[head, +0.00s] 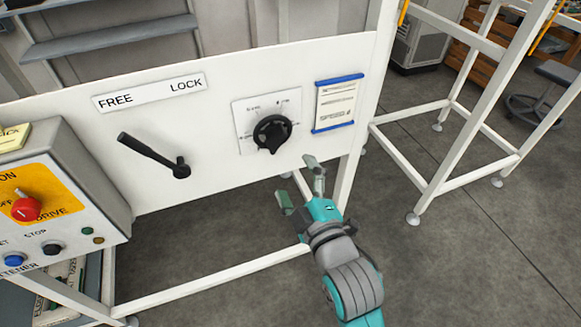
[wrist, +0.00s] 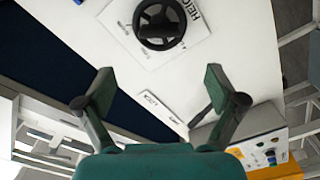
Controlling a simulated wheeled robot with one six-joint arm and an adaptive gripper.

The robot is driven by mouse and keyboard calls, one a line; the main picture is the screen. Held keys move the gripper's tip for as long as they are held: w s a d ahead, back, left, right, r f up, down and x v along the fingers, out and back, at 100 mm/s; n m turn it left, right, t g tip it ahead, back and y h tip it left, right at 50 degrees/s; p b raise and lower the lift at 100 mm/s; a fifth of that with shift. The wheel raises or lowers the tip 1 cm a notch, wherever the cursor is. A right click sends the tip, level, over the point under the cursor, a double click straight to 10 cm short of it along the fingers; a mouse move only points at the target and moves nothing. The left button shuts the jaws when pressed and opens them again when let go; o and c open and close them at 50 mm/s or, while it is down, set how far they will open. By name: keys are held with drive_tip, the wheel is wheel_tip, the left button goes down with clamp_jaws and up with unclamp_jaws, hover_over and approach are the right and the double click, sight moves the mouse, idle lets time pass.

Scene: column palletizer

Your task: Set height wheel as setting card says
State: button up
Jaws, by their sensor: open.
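The height wheel (head: 272,132) is a round black wheel on a square white scale plate, on the white panel. In the wrist view, the wheel (wrist: 162,22) is at the top, beside lettering starting "HEI". Its exact setting cannot be read. The setting card (head: 335,103), with blue top and bottom edges, hangs right of the wheel. Its print is small; the bottom line seems to start with "SPEED". My gripper (head: 299,184) is open and empty, below and right of the wheel, not touching it. Its spread fingers (wrist: 160,88) frame bare panel and part of the label.
A black lever (head: 155,155) sits left of the wheel, below the FREE/LOCK label (head: 149,92). A control box (head: 60,195) with a red knob juts out at the left. White frame posts (head: 460,110) stand right. Open floor (head: 460,250) lies in front.

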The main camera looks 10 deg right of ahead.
sight(279, 147)
drive_tip(key=shift+s, duration=0.15)
drive_tip(key=shift+c, duration=0.3)
drive_tip(key=shift+m, duration=0.4)
drive_tip(key=c, duration=0.8)
drive_tip(key=shift+m, duration=0.5)
drive_tip(key=shift+c, duration=1.2)
drive_tip(key=w+a+m, duration=0.1)
drive_tip(key=w+m, duration=0.2)
drive_tip(key=m, duration=0.2)
drive_tip(key=w+a+m, duration=0.1)
drive_tip(key=w+m, duration=0.3)
drive_tip(key=m, duration=0.1)
drive_tip(key=w+a+m, duration=0.1)
drive_tip(key=w+m, duration=0.3)
drive_tip(key=m, duration=0.2)
drive_tip(key=shift+w+f, duration=0.2)
drive_tip(key=shift+f, duration=0.1)
drive_tip(key=shift+d, duration=0.1)
clamp_jaws()
